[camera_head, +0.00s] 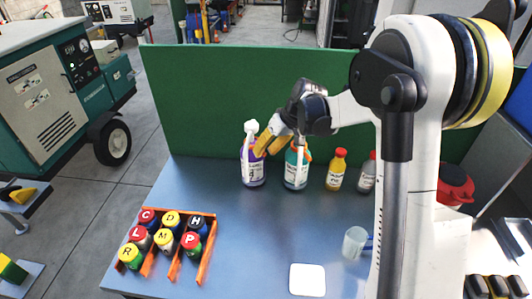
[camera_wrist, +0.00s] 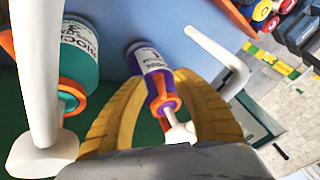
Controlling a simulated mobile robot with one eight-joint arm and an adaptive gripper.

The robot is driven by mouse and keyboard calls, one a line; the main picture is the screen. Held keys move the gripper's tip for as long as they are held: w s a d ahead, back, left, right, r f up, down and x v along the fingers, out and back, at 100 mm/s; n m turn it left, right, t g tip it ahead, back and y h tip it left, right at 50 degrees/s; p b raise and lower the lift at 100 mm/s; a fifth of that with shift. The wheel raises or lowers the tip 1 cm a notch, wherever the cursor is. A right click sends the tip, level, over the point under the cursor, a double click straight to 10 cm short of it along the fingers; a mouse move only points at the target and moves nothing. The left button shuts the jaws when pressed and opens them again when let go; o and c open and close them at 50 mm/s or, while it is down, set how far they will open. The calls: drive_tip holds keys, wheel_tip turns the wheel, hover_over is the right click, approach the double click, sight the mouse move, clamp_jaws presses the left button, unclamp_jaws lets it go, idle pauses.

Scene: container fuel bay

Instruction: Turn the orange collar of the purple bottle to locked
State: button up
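The purple bottle (camera_head: 253,171) stands at the back of the blue table, with a white pump top (camera_head: 250,127). In the wrist view the purple bottle (camera_wrist: 147,62) has an orange collar (camera_wrist: 163,101) at its neck. My gripper (camera_wrist: 161,80) is open, its two curved yellow fingers on either side of the neck and collar. Whether either finger touches is not clear. In the head view my gripper (camera_head: 267,141) is beside the purple bottle's top, hiding part of it. The collar's lock marks are too small to read.
A teal bottle (camera_head: 296,172) with an orange collar stands close to the right; it also shows in the wrist view (camera_wrist: 80,52). A yellow bottle (camera_head: 335,174) is farther right. A green panel (camera_head: 200,95) stands behind. An orange rack (camera_head: 207,252) holds several lettered bottles at front left.

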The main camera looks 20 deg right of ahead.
drive_tip(key=shift+f, duration=0.15)
clamp_jaws()
drive_tip(key=m, duration=0.1)
drive_tip(key=a+m+t, duration=0.1)
drive_tip(key=shift+s+a+m+h, duration=0.3)
drive_tip(key=shift+s+m+h, duration=0.05)
drive_tip(key=shift+m+h, duration=0.05)
unclamp_jaws()
drive_tip(key=shift+w+a, duration=0.1)
drive_tip(key=shift+w, duration=0.1)
